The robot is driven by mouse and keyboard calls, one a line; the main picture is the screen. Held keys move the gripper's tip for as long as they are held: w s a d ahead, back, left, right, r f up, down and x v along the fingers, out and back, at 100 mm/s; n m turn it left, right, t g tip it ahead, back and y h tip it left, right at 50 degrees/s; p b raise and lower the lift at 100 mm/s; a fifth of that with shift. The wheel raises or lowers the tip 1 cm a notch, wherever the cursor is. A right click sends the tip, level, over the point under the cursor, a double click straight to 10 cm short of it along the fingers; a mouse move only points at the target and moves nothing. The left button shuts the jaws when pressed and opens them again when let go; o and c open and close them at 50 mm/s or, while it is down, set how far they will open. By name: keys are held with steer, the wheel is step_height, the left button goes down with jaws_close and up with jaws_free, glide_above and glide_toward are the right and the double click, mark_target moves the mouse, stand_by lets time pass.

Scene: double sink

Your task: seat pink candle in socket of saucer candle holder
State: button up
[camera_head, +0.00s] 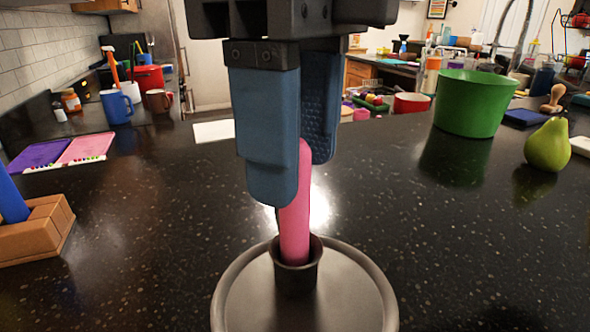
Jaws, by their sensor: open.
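The pink candle (296,222) stands nearly upright, leaning slightly, with its lower end inside the dark socket (295,278) of the saucer candle holder (347,300). The holder sits on the black speckled counter, cut off by the bottom edge of the view. My gripper (293,175) is directly above, pointing down. Its two blue fingers are apart, with the candle's upper part between them. The near finger covers part of the candle's left side. The candle's bottom end is hidden inside the socket, so its depth cannot be told.
A wooden block with a blue piece (35,230) stands at the left. A green pear (548,146) and a green bucket (472,103) stand at the right. A purple and pink board (62,152) lies far left. The counter around the holder is clear.

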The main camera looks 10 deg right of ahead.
step_height(320, 180, up, 9)
steer(key=shift+f, duration=0.15)
stand_by(0.4)
